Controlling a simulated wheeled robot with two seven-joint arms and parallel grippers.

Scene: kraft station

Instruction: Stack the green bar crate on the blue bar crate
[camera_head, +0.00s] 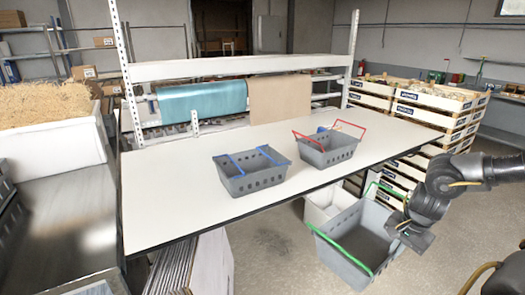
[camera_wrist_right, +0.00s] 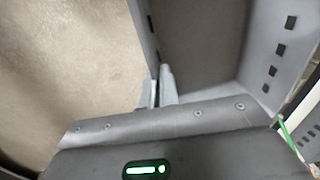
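The green bar crate (camera_head: 355,245) is a grey crate with green bars, at the lower right of the head view, beyond the table's front edge. My right gripper (camera_head: 402,228) is at its right wall. In the right wrist view, the fingers (camera_wrist_right: 157,90) are close together on the wall of the crate (camera_wrist_right: 257,50), with the crate's inside to the right. The blue bar crate (camera_head: 252,180) stands on the white table, apart from my right gripper, its blue bars lying across the top. My left gripper is not in view.
A red bar crate (camera_head: 333,153) stands on the table (camera_head: 180,195), right of the blue one. A pale bin (camera_head: 322,205) is behind the green bar crate. Stacked wooden crates (camera_head: 425,108) stand at the right. The table's left part is clear.

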